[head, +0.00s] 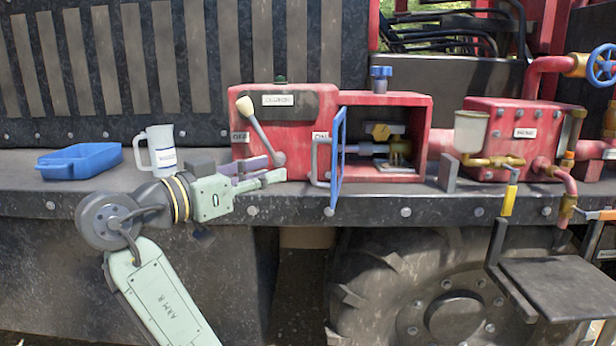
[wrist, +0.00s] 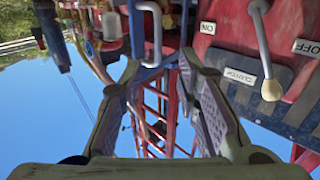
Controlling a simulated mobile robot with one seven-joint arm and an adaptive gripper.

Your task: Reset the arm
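My gripper (head: 276,169) points right, in front of the red switch box (head: 300,110). Its two fingers (wrist: 157,70) are spread apart, and nothing shows held between them. The box's lever (head: 261,132) has a cream knob and leans up and left, toward the OFF label (head: 239,137). The blue-edged door (head: 338,160) of the right compartment stands open toward me, with a grey handle (head: 319,160). The handle also shows in the wrist view (wrist: 155,35), past the fingertips. Inside the compartment is a brass and blue fitting (head: 385,140).
A blue tray (head: 75,168) and a white mug (head: 162,158) stand on the ledge at left. A second red box (head: 520,130) with a cream cup (head: 470,132), pipes and a blue valve wheel (head: 602,65) stands right. A dark seat-like plate (head: 550,285) juts out below.

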